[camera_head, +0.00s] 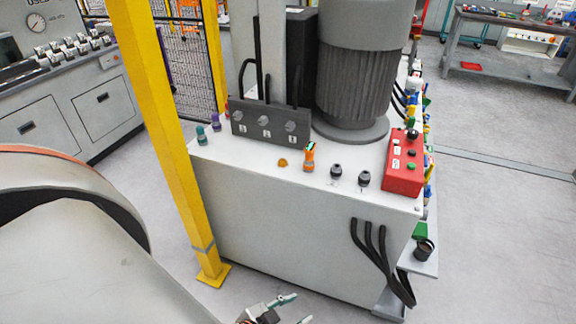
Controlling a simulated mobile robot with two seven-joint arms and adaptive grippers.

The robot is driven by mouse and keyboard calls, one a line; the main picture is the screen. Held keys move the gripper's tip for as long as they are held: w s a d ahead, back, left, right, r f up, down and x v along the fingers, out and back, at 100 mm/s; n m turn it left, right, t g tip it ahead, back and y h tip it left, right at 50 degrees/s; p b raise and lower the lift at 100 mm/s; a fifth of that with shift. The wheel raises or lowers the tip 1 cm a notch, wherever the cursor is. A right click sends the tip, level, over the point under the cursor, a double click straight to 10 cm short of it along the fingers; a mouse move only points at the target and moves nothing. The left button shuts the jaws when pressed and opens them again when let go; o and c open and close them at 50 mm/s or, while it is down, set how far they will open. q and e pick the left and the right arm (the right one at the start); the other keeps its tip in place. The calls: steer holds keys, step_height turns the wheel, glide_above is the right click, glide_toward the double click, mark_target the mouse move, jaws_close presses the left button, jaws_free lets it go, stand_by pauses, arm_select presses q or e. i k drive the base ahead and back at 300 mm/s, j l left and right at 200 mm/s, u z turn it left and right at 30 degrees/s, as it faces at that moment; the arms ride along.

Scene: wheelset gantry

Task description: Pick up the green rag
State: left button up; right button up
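A small green patch (420,230), which may be the green rag, shows at the right side of the white cabinet, above a narrow side shelf. It is too small to tell whether it is cloth. My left gripper (299,308) shows at the bottom edge, in front of the cabinet. Its two fingertips are apart with nothing seen between them, and the lower finger is partly cut off. It is well to the left of the green patch and apart from it. My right gripper is not in view.
The white cabinet (290,235) carries a large grey motor (362,75) and a red control box (404,165). A dark cup (424,250) is beside the green patch. Black hoses (375,255) hang at the front. A yellow post (165,130) stands left. Floor is clear at right.

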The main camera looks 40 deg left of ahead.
mark_target(420, 232)
steer(key=i+l+u, duration=0.1)
steer(key=u, duration=0.3)
steer(key=i+l+u, duration=0.1)
steer(key=l+u, duration=0.25)
steer(key=u, duration=0.4)
steer(key=i+l+u, duration=0.1)
steer(key=l+u, duration=0.25)
steer(key=l, duration=0.7)
steer(key=l+u, duration=0.15)
steer(key=l, duration=1.45)
steer(key=i, duration=0.5)
